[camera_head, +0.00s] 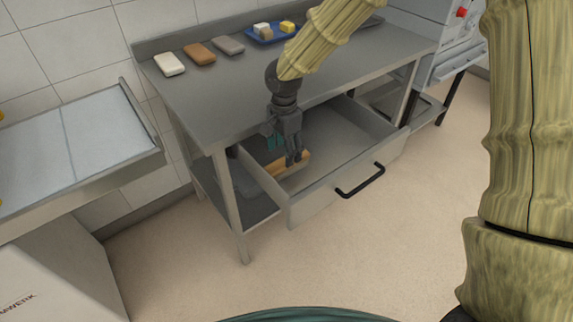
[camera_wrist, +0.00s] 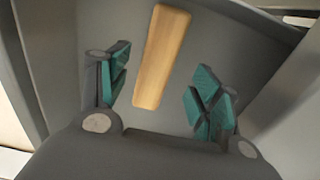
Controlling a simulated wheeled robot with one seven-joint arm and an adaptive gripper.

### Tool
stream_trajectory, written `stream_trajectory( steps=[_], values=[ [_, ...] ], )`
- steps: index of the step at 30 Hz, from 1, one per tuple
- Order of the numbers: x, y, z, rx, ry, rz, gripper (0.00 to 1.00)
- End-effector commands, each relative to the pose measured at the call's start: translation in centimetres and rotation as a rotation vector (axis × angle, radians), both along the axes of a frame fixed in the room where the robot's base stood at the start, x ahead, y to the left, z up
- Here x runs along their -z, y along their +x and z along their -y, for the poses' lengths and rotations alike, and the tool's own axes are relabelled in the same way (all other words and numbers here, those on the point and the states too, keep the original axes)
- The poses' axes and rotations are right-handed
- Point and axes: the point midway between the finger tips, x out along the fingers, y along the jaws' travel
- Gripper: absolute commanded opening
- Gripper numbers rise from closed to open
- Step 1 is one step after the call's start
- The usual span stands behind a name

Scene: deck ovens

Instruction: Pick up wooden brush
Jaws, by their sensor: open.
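The wooden brush (camera_head: 290,165) lies in the open drawer (camera_head: 340,160) under the steel table, toward the drawer's left side. In the wrist view the brush (camera_wrist: 162,58) is a long, light-brown wooden block, slightly tilted, and no bristles show. My gripper (camera_head: 283,152) reaches down into the drawer area above the brush and partly hides it in the head view. In the wrist view my gripper's teal finger pads (camera_wrist: 160,95) stand apart, with the near end of the brush between them in the picture. I see no contact with the brush.
The steel table (camera_head: 215,95) is above and behind the drawer. On it are white, brown and grey blocks and a blue tray (camera_head: 258,40) with small pieces. The black drawer handle (camera_head: 360,182) sticks out in front. Drawer walls stand close around my gripper; the drawer's right side is clear.

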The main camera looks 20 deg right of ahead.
Motion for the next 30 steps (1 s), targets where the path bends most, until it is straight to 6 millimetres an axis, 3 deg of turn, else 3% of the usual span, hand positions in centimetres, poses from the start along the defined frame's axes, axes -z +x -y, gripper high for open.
stream_trajectory(
  steps=[8, 21, 30],
  values=[
    [1.4, 0.0, 0.4, 0.004, 0.001, -0.003, 0.64],
    [5.5, 0.1, 1.1, 0.004, 0.002, -0.002, 0.64],
    [6.0, 0.1, 1.0, 0.004, 0.001, 0.000, 0.64]
  ],
)
